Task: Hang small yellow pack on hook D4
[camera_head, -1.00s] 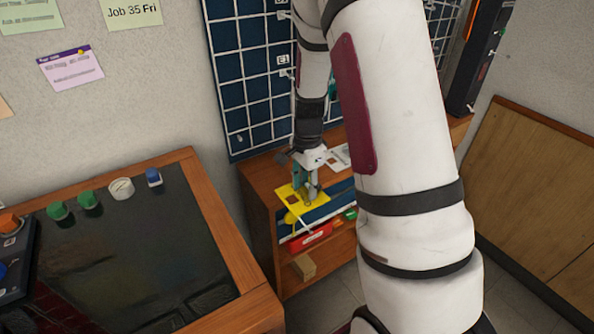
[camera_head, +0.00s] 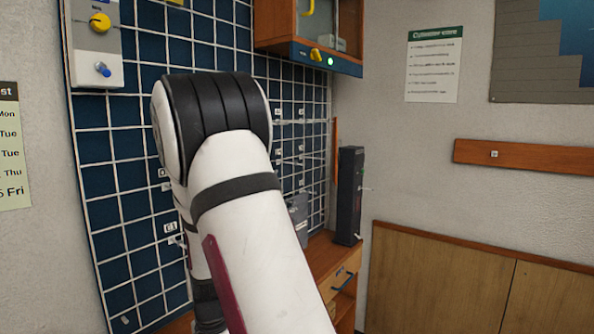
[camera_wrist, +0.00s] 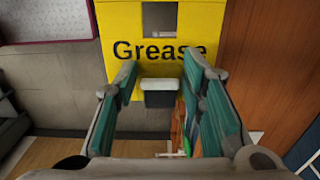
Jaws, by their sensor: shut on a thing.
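The yellow pack (camera_wrist: 122,45), printed "Grease" and with a square opening near its top, fills the top middle of the wrist view. My gripper (camera_wrist: 160,76) is shut on its lower part, with teal finger pads on both sides. A small grey-white block shows between the fingers. In the head view my arm hides the gripper and the pack. The blue board with a white wire grid (camera_head: 110,185) carries several hooks with small labels. One label (camera_head: 170,228) seems to read C1. The labels right of my arm are too small to read, so I cannot pick out D4.
A wooden cabinet (camera_head: 290,22) hangs above the board's right part. A black upright device (camera_head: 348,195) stands on the wooden bench (camera_head: 325,260) at right. My arm covers much of the board's middle. The floor before the wooden wall panel is not visible.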

